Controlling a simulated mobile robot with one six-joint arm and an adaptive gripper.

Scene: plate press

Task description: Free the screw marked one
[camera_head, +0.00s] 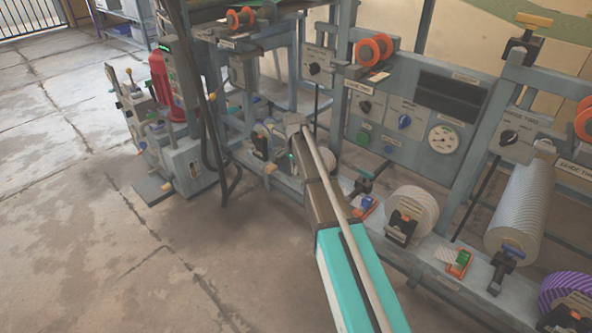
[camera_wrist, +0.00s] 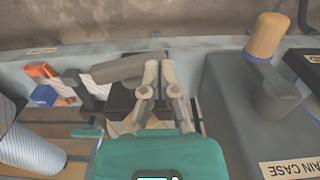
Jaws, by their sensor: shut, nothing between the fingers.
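My gripper (camera_wrist: 158,72) is shut and empty in the wrist view, its two fingertips together. A grey rounded bar or handle (camera_wrist: 115,69) lies just left of the fingertips, over a dark block (camera_wrist: 120,99). I cannot tell whether the fingers touch the bar. No label reading screw one is legible, so I cannot tell which part is that screw. In the head view my arm reaches toward the press's lower rail, and my gripper cannot be made out.
A grey case (camera_wrist: 255,115) labelled "ain case", with a tan-capped crank (camera_wrist: 265,38), stands close right of my gripper. An orange-and-blue part (camera_wrist: 48,84) and a striped roller (camera_wrist: 28,150) are left. A control panel (camera_head: 403,118) stands behind; the floor (camera_head: 75,210) at left is clear.

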